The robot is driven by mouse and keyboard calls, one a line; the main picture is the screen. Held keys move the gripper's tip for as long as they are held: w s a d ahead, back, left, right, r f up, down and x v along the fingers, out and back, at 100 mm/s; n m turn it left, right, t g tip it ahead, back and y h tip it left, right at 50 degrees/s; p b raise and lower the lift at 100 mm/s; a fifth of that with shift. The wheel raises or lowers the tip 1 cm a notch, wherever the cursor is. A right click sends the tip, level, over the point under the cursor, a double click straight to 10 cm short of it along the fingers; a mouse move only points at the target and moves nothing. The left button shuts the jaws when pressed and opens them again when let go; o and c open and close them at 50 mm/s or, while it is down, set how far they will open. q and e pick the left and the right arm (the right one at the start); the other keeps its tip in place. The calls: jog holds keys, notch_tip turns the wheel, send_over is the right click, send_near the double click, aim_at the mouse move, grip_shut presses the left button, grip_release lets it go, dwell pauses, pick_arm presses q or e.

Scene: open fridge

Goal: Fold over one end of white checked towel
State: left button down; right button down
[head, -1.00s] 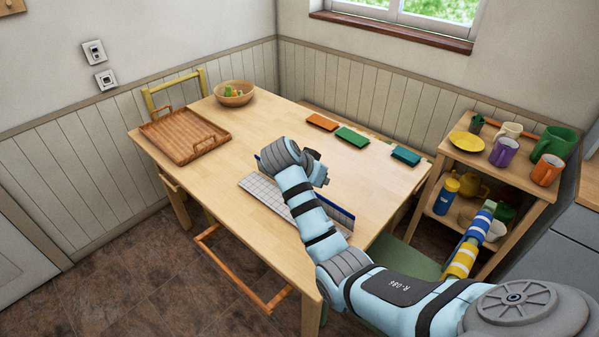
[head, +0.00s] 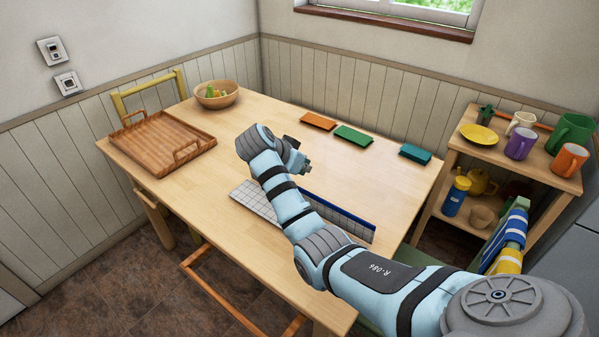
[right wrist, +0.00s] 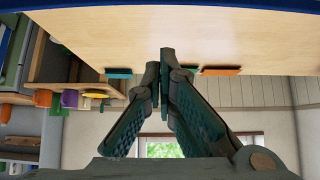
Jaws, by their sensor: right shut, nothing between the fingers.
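The white checked towel (head: 257,200) lies on the table, with a blue band (head: 345,217) along its far right side. My right forearm crosses over it and hides its middle, so I cannot tell how its layers lie there. My right gripper (head: 303,167) is above the table, beyond the towel's far edge and apart from it. The right wrist view shows its fingers (right wrist: 159,78) together with nothing between them. My left gripper is in no view.
A wooden tray (head: 160,133) and a bowl (head: 216,96) stand at the table's left and back. Orange (head: 318,121), green (head: 353,135) and teal (head: 414,153) flat items lie along the far edge. A shelf with mugs (head: 520,144) stands at right. The table's right part is clear.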

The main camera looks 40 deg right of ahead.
jog(key=b+x, duration=0.2)
jog(key=x, duration=0.6)
jog(key=a, duration=0.2)
jog(key=s+a+p, duration=0.1)
jog(key=a, duration=0.1)
jog(key=shift+s+a, duration=0.2)
jog(key=shift+d, duration=0.1)
